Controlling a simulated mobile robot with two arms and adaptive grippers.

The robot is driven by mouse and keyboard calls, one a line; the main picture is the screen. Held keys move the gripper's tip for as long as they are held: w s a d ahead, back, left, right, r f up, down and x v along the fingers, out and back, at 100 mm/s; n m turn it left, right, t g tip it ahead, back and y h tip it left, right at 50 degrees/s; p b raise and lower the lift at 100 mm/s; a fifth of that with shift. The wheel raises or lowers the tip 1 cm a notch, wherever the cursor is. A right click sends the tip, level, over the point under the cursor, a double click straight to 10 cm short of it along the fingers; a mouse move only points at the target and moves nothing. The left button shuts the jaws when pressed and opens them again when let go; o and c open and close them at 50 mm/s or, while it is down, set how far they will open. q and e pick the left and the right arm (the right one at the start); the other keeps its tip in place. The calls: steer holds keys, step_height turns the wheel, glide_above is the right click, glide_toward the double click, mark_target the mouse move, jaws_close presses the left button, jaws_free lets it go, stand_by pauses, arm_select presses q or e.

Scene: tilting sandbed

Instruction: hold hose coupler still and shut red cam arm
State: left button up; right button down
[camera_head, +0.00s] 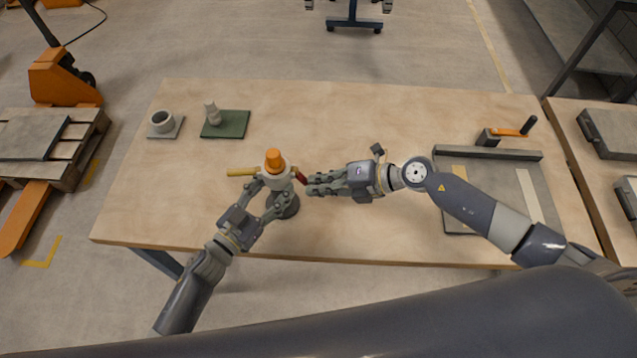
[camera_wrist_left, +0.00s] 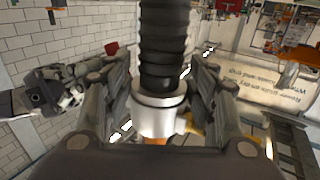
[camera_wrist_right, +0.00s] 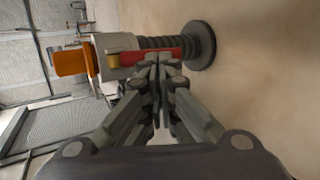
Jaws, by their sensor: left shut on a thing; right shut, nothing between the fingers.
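The hose coupler (camera_head: 281,173) stands upright near the table's front edge, with an orange top (camera_head: 274,160), a pale body and a dark ribbed hose with round base below. My left gripper (camera_head: 270,188) is shut around it; the left wrist view shows its pale collar (camera_wrist_left: 160,101) between the fingers. The red cam arm (camera_head: 300,177) slants down and outward on the right side. In the right wrist view the red cam arm (camera_wrist_right: 165,54) crosses just beyond my right gripper (camera_wrist_right: 158,62), which is shut and empty. I cannot tell whether they touch. A yellow arm (camera_head: 242,172) sticks out left.
A green plate (camera_head: 236,124) with a pale fitting and a grey ring (camera_head: 162,121) on a plate stand at the back left. The table's middle back is clear.

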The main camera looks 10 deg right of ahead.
arm_select(q)
steer(key=shift+d, duration=0.1)
steer(key=shift+s, duration=0.15)
arm_select(e)
steer(key=shift+w+a+f, duration=0.1)
steer(key=shift+a+f, duration=0.6)
steer(key=shift+f, duration=0.1)
arm_select(q)
steer(key=shift+d, duration=0.15)
steer(key=shift+a, duration=0.25)
arm_select(e)
steer(key=d+f+v, duration=0.1)
steer(key=v, duration=1.3)
steer(key=shift+d+f, duration=0.2)
steer(key=shift+f, duration=0.05)
